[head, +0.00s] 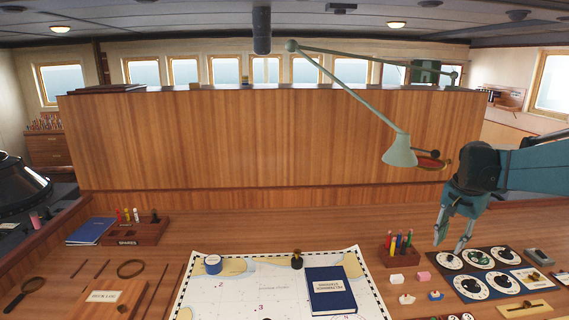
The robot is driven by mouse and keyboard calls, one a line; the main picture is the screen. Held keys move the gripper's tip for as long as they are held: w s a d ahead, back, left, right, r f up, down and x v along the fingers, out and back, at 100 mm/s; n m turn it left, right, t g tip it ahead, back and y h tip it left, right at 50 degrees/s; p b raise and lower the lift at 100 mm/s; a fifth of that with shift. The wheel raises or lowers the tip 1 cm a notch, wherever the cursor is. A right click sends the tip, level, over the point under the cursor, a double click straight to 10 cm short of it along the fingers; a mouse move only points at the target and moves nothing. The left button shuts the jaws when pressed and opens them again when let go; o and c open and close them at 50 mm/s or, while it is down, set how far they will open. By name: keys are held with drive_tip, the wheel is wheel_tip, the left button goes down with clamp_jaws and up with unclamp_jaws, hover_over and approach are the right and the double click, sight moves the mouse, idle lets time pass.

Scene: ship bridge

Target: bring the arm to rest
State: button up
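My gripper (450,247) hangs from my teal arm (535,170) on the right side of the head view. It points down, and its two fingers are spread apart with nothing seen between them.
A green desk lamp (400,150) hangs left of my arm. A pen holder (399,248), erasers (423,276) and a blue book (331,291) on a chart (245,295) lie left of the dials. A wooden partition (250,140) stands behind the desk.

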drive_tip(key=s+a+r+n+t, duration=0.1)
drive_tip(key=s+a+n, duration=0.1)
drive_tip(key=s+a, duration=0.35)
drive_tip(key=s+a+r+n+t, duration=0.1)
drive_tip(key=s+a+n, duration=0.15)
drive_tip(key=a, duration=0.65)
drive_tip(key=s+a+r+n+t, duration=0.1)
drive_tip(key=s+a+n, duration=0.1)
drive_tip(key=s+a, duration=0.35)
drive_tip(key=s+a+f+n+t, duration=0.1)
drive_tip(key=s+a+f+n, duration=0.1)
drive_tip(key=s+a, duration=0.4)
drive_tip(key=s+a+f+n+t, duration=0.1)
drive_tip(key=s+a+f+n, duration=0.2)
drive_tip(key=s+a, duration=0.3)
drive_tip(key=a+f, duration=0.1)
drive_tip(key=a, duration=0.1)
drive_tip(key=shift+s+a+f+t+y, duration=0.3)
drive_tip(key=shift+a+y, duration=0.1)
drive_tip(key=shift+r, duration=0.1)
